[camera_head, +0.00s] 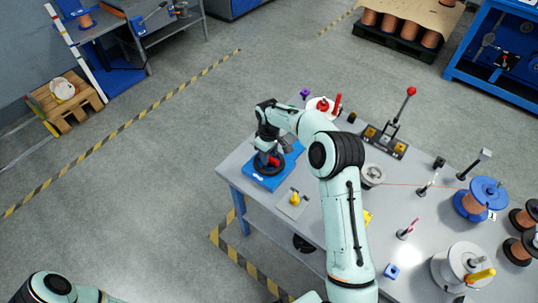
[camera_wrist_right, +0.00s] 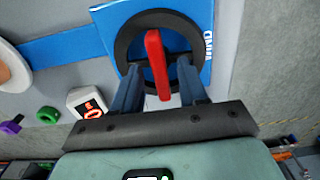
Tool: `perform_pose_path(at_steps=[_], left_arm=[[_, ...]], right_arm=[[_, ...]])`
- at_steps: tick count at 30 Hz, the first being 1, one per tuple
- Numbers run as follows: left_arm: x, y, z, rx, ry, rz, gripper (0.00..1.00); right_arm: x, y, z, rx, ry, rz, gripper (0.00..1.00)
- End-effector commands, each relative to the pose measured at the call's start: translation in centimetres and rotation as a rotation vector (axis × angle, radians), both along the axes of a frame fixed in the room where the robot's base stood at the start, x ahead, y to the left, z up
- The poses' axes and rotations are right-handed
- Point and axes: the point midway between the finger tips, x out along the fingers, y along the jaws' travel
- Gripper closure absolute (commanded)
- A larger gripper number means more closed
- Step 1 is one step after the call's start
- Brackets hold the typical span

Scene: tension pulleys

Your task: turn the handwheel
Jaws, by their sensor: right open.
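The handwheel is a black ring with a red bar across it, on a blue base plate (camera_head: 268,181) at the left end of the table. In the right wrist view the ring (camera_wrist_right: 122,45) and its red bar (camera_wrist_right: 157,62) show close up. My right gripper (camera_head: 268,152) is over the handwheel and hides part of it in the head view. In the right wrist view its two fingers (camera_wrist_right: 160,80) are apart, with the red bar between them and gaps on both sides. Whether the fingers touch the ring I cannot tell. My left gripper is out of view.
The grey table (camera_head: 325,215) also bears a yellow-knobbed plate (camera_head: 293,203), a red-knobbed lever (camera_head: 399,118), a grey pulley (camera_head: 372,174) and a blue spool (camera_head: 483,196). A white disc with red parts (camera_head: 319,105) stands behind my right arm. The floor left of the table is clear.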

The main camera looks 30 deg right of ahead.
Motion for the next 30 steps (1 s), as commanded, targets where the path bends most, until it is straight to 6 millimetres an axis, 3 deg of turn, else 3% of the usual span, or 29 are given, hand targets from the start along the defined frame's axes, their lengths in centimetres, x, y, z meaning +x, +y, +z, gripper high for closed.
perform_pose_path(at_steps=[10,11,14,15,30], left_arm=[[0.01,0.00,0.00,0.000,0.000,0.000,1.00],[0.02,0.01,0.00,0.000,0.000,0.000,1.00],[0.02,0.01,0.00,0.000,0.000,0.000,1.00],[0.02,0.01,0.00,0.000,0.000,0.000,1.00],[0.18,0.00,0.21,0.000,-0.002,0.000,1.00]], right_arm=[[0.01,-0.01,-0.43,0.000,-0.001,0.000,0.57],[0.01,-0.01,-0.43,0.000,-0.001,-0.001,0.64],[0.01,-0.01,-0.43,0.000,-0.001,-0.001,0.96],[0.00,-0.01,-0.43,0.000,-0.001,-0.001,1.00],[-0.02,-0.01,-0.40,0.000,0.001,-0.101,1.00]])
